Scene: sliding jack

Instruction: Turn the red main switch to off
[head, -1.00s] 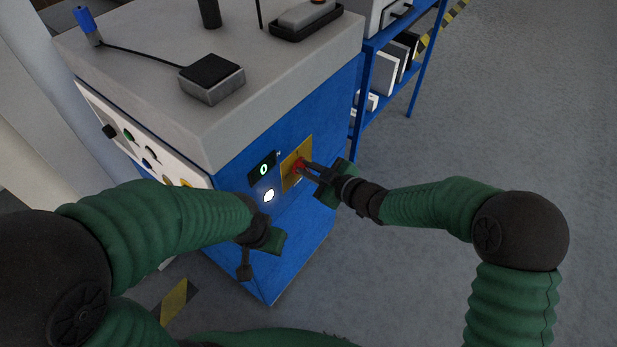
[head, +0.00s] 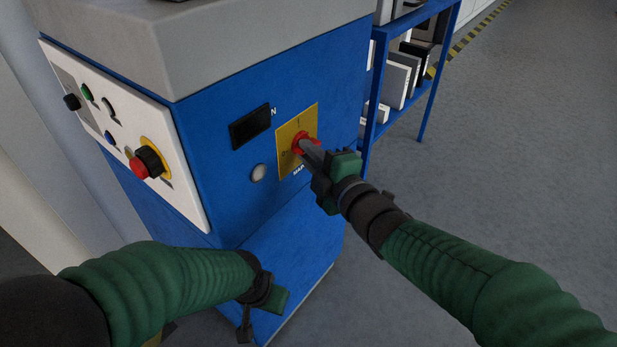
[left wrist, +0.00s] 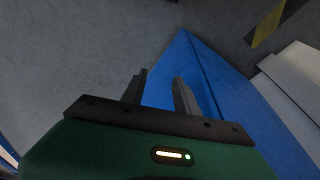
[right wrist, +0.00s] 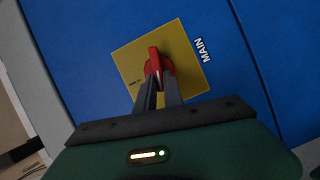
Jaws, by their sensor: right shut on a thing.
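The red main switch (head: 303,144) sits on a yellow plate (head: 283,164) on the blue cabinet front, with a "0" mark at the plate's left. My right gripper (head: 312,152) is shut on its red handle. In the right wrist view, the handle (right wrist: 154,58) stands between the fingers (right wrist: 158,90), roughly parallel to the "MAIN" lettering; the fingers hide part of the plate. My left gripper (head: 257,314) hangs low before the cabinet, away from the switch. In the left wrist view its fingers (left wrist: 159,80) are apart and empty.
A dark display (head: 250,126) and an unlit round lamp (head: 258,173) are left of the switch. A white side panel (head: 120,125) carries a red emergency knob (head: 143,164) and several buttons. A blue shelf (head: 430,100) stands behind at right. The floor at right is clear.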

